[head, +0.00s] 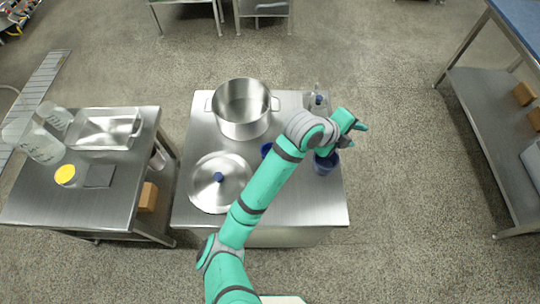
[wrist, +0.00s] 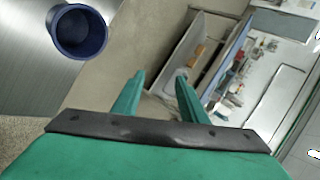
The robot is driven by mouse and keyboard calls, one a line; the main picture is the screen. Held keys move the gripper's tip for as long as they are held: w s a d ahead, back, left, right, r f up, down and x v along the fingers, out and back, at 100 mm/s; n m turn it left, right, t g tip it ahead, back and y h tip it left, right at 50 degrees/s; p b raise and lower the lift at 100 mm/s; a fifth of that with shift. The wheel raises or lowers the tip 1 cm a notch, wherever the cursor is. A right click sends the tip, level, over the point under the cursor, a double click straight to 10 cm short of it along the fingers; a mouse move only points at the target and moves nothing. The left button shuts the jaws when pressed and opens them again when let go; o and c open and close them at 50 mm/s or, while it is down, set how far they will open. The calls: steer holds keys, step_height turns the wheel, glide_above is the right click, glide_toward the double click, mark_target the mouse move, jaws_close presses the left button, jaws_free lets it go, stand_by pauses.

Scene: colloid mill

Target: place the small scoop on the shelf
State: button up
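My gripper (head: 357,135) is above the right edge of the middle steel table in the head view. In the wrist view its two green fingers (wrist: 158,95) are apart with nothing between them. A dark blue round cup (head: 326,163) stands on the table just below the gripper; it also shows in the wrist view (wrist: 80,32) at upper left. Another blue thing (head: 266,150) is partly hidden by my arm. I cannot tell whether either is the small scoop. A grey lower shelf (head: 490,135), under the blue-topped bench at right, holds brown boxes.
The middle table (head: 300,208) also bears a large steel pot (head: 241,108), a lid (head: 219,183) and a clear bottle (head: 317,102). A side table at left holds a steel tray (head: 104,130) and clear containers. Open floor (head: 405,150) lies between the middle table and the right bench.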

steer(key=s+a+f+m+g+y, duration=0.1)
steer(key=a+f+m+y, duration=0.1)
steer(key=a, duration=0.6)
steer(key=s+a+f+m+g+y, duration=0.2)
steer(key=a+f+y, duration=0.2)
steer(key=a+f, duration=0.2)
steer(key=s+a+f+m+g+y, duration=0.1)
steer(key=a+f+m+y, duration=0.2)
steer(key=a, duration=0.7)
steer(key=shift+s+a+f+g, duration=0.25)
steer(key=shift+a+f+g, duration=0.05)
steer(key=shift+a+f, duration=0.1)
steer(key=shift+f, duration=3.25)
jaws_close()
